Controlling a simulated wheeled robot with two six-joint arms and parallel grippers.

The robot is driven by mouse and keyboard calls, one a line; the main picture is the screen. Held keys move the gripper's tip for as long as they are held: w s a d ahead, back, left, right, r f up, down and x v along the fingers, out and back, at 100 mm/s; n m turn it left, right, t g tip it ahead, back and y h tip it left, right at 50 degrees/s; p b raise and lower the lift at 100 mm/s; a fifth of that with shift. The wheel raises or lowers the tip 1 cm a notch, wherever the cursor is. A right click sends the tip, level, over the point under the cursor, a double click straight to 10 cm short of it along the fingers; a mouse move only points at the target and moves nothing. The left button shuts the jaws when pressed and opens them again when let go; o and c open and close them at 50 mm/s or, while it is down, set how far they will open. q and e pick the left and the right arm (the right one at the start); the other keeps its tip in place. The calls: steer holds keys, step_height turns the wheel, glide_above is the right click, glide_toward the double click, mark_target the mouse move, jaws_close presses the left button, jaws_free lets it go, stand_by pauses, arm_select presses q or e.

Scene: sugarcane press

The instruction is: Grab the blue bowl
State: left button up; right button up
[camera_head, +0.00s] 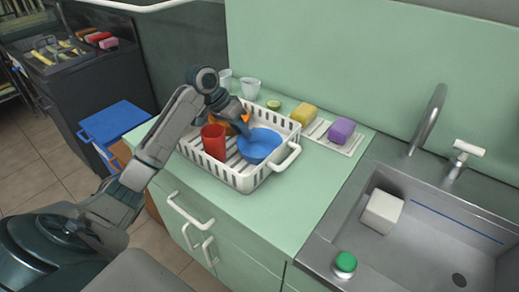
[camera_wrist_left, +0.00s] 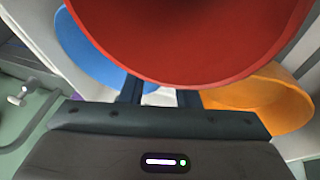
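The blue bowl (camera_head: 261,146) sits in the right part of a white dish basket (camera_head: 243,184) on the green counter. My left gripper (camera_head: 243,128) reaches down into the basket at the bowl's far left edge. In the left wrist view its two fingers (camera_wrist_left: 160,95) are apart, with white basket showing between them. There the blue bowl (camera_wrist_left: 102,50) lies beside the left finger, partly hidden by a red cup (camera_wrist_left: 185,35); I cannot tell whether finger and bowl touch. My right gripper is not in view.
The red cup (camera_head: 214,142) stands in the basket left of the bowl. An orange bowl (camera_wrist_left: 262,98) is behind it, mostly hidden by my gripper in the head view. Yellow (camera_head: 303,115) and purple (camera_head: 342,129) sponges lie right of the basket, before the sink (camera_head: 440,225).

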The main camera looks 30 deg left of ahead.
arm_select(q)
steer(key=shift+x, duration=1.15)
jaws_close()
steer(key=shift+r, duration=0.15)
